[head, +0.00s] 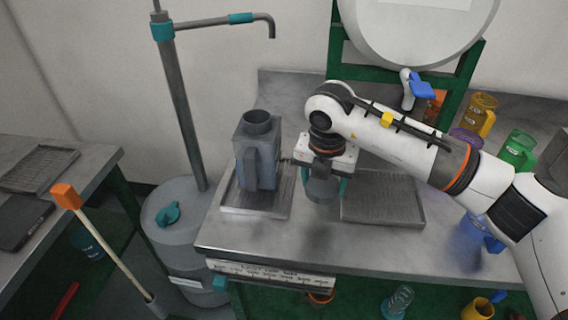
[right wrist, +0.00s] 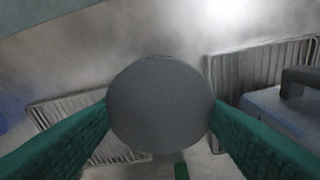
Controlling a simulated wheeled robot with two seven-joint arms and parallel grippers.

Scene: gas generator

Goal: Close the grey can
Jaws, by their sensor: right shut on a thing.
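The grey can (head: 257,150) stands upright on the left metal tray, with its round neck on top and a handle on its front side. My right gripper (head: 322,184) is to the right of the can, over the bench between the two trays. It is shut on a round grey cap (head: 321,190). In the right wrist view the grey cap (right wrist: 160,105) sits between the green fingers, and part of the can (right wrist: 285,110) shows at the right edge. The cap is apart from the can. My left gripper is not in view.
The left tray (head: 230,203) and a right ribbed tray (head: 385,212) lie on the metal bench (head: 300,236). Coloured jugs, one yellow (head: 481,112) and one green (head: 518,150), stand at the right. A large white tank (head: 415,30) is above the back. A grey barrel (head: 185,235) with a pump pipe stands left.

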